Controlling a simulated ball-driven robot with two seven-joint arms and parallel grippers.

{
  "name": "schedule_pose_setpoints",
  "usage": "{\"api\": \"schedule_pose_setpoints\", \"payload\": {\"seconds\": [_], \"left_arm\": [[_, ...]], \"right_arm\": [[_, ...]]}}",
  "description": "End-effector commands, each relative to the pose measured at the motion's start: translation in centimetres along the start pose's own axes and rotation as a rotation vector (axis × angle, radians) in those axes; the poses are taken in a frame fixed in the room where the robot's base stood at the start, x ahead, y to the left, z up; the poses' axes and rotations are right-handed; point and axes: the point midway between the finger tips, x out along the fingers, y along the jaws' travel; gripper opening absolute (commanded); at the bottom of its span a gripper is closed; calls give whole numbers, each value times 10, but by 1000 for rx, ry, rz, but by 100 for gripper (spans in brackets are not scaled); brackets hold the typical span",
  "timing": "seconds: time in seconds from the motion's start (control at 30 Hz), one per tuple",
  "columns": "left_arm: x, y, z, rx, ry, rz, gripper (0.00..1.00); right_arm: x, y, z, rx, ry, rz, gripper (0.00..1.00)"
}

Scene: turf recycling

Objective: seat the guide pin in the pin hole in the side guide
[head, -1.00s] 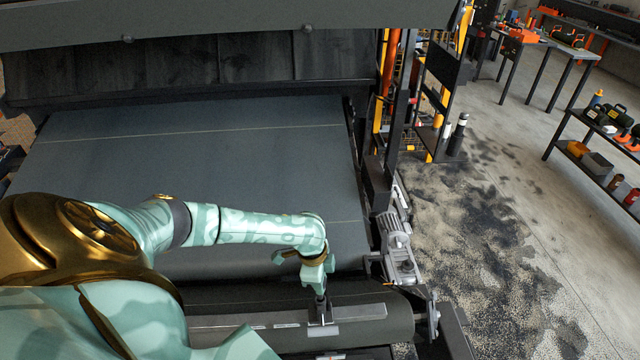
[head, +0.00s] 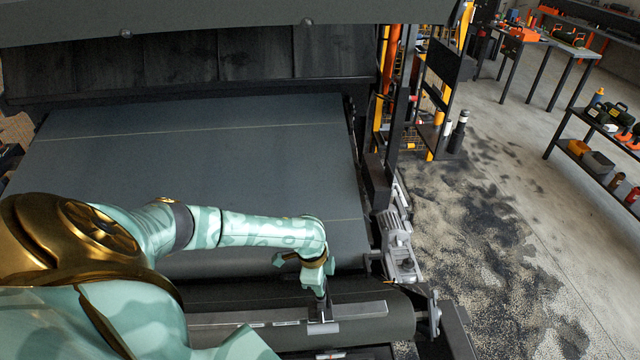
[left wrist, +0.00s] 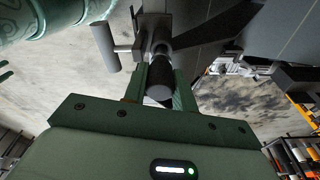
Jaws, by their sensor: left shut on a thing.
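My left gripper (head: 321,312) reaches down over the roller at the front of the belt, by a light grey bar and plate (head: 323,328). In the left wrist view its two green fingers (left wrist: 159,84) are shut on a dark, round pin-like piece (left wrist: 158,73), which I take as the guide pin. Its grey end faces the camera. Its far end meets a grey metal part (left wrist: 155,28), perhaps the side guide; a short grey cylinder (left wrist: 105,46) sticks out on a thin rod beside it. I cannot tell how deep the pin sits, and the hole is hidden. My right gripper is not in view.
The wide dark belt (head: 200,150) fills the middle. A grey motor unit (head: 398,245) stands at its right edge. Orange and black frame posts (head: 440,100) rise behind. The floor at right has scattered black granules (head: 500,240). A shelf (head: 600,155) with tools is farther right.

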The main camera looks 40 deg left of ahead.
Motion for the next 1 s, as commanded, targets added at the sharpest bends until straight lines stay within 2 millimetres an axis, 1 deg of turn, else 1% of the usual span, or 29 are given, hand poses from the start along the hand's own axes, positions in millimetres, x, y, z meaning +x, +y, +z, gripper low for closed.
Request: {"api": "schedule_pose_setpoints", "payload": {"seconds": [1.0], "left_arm": [[26, 0, 3, -1, 1, 0, 2]], "right_arm": [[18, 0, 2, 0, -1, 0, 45]]}}
